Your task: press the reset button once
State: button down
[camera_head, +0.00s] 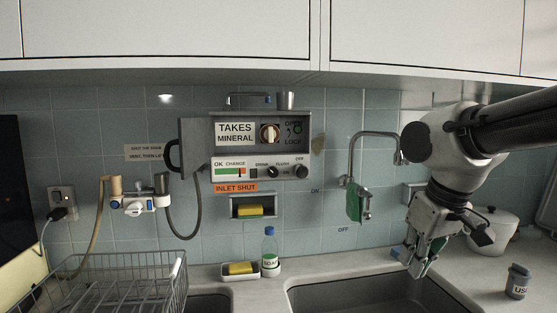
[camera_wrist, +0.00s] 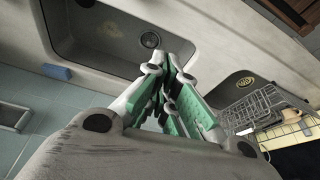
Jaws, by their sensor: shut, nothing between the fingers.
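A grey wall unit (camera_head: 217,150) hangs on the tiles in the head view. Its lower panel has an "OK CHANGE" gauge (camera_head: 229,171), a small dark spot (camera_head: 253,171) beside it, a dark selector knob (camera_head: 272,172) under "DRINK FLUSH OFF", and a round grey knob (camera_head: 301,171) at the right. I cannot read a reset marking on any of these, so I cannot tell which is the reset button.
A grey door (camera_head: 192,145) stands open at the unit's left. A tap (camera_head: 376,134) with a green cloth (camera_head: 354,203) is between unit and gripper. A white pot (camera_head: 494,232) and dark cup (camera_head: 517,282) stand right. A soap bottle (camera_head: 269,250) and dish rack (camera_head: 120,285) stand left.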

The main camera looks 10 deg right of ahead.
aim_at(298, 134)
jog(key=w+a+r+m+t+y, duration=0.3)
jog(key=w+a+r+m+t, duration=0.15)
jog(key=w+a+m, duration=0.4)
jog(key=w+a+r+m+t+y, duration=0.3)
jog(key=w+a+r+m, duration=0.25)
jog(key=w+a, duration=0.6)
jog(key=w+d+r+m+t+h, duration=0.2)
jog(key=d+r+m+t+h, duration=0.1)
jog(key=m, duration=0.8)
jog(key=w+d+r+m+t+h, duration=0.3)
jog(key=r+m, duration=0.4)
jog(key=m, duration=0.5)
jog(key=shift+d+t+h, duration=0.3)
jog(key=shift+d+t, duration=0.15)
jog(key=shift+d, duration=0.6)
jog(key=shift+w, duration=0.15)
jog(key=w, duration=1.4)
